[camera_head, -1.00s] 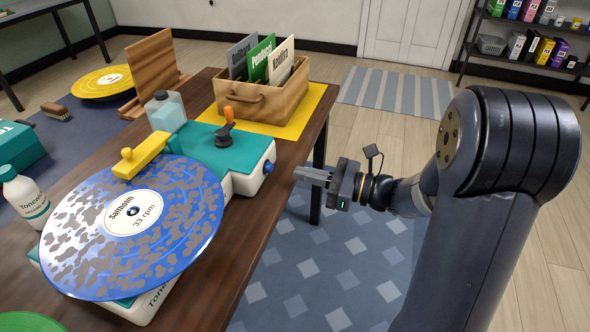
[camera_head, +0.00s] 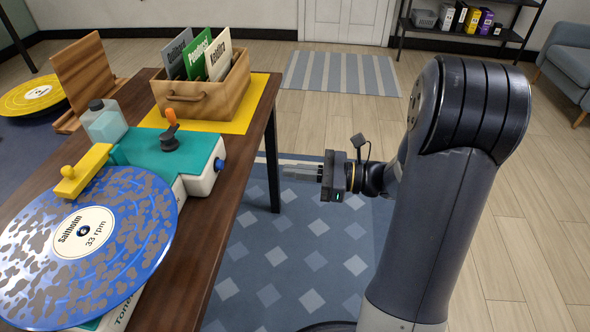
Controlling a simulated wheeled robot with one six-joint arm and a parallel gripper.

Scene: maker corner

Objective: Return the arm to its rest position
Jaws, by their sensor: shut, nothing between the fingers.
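My gripper (camera_head: 284,171) is shut with nothing between its fingers. It points left, over the blue rug just off the right edge of the wooden table (camera_head: 228,160). My arm (camera_head: 445,180) stands upright at the right and bends down to the gripper. The gripper touches nothing that I can see.
On the table are a teal and white record player (camera_head: 200,178) with a blotched blue record (camera_head: 110,247), a clear bottle (camera_head: 105,125) and a wooden crate (camera_head: 192,108) of sleeves on a yellow mat (camera_head: 250,117). Patterned rug (camera_head: 270,265) and bare floor lie clear right of the table.

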